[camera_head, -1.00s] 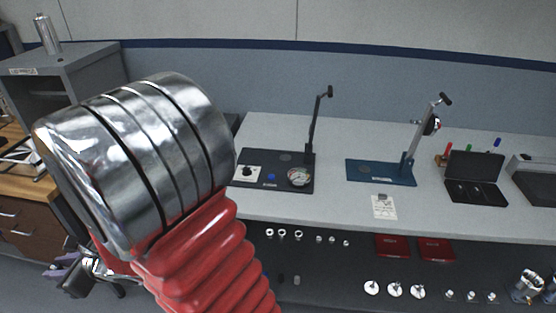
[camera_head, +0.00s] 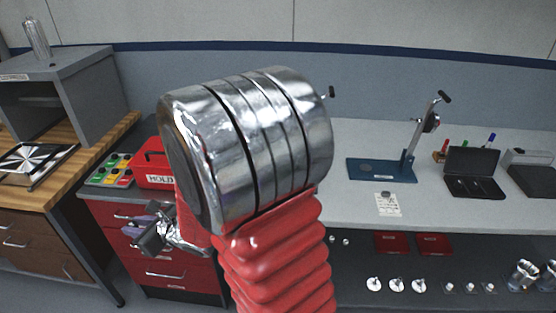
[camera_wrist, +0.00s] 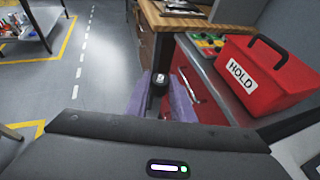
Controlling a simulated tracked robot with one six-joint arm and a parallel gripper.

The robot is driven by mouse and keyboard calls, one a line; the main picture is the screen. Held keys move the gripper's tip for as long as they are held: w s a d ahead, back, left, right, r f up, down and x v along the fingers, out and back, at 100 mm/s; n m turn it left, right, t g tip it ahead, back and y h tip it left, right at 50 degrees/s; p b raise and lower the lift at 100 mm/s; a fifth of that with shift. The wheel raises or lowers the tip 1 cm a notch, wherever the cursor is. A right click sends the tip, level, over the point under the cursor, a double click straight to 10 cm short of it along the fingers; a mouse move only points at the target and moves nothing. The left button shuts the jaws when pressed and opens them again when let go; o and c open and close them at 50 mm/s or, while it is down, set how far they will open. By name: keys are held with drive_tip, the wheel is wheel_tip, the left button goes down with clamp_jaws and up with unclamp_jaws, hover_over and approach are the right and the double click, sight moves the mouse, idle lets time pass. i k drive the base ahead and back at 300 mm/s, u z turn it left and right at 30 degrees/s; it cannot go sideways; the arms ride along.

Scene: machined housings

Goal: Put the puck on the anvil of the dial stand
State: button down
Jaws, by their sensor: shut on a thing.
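My gripper (camera_head: 152,238), with purple fingers, is at lower left in the head view, beside the red cabinet. In the wrist view its fingers (camera_wrist: 160,95) are closed around a small dark piece with a shiny top, which I take for the puck (camera_wrist: 160,79). The fingers hide most of it. The dial stand (camera_head: 383,172) is on the grey bench, right of my arm. It has a blue base, a leaning column and a dial (camera_head: 431,122) high up. A faint round spot, apparently the anvil (camera_head: 367,166), shows on its base.
My arm blocks the bench's left part. A printed card (camera_head: 388,208) with a small grey piece and an open black case (camera_head: 473,172) are near the stand. A red HOLD box (camera_head: 154,165) and button panel (camera_head: 112,170) top the red cabinet (camera_head: 150,270). Several parts fill the lower shelf.

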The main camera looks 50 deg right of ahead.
sight(366, 167)
drive_tip(key=z, duration=1.4)
drive_tip(key=k, duration=0.6)
drive_tip(key=u, duration=0.1)
drive_tip(key=i, duration=0.75)
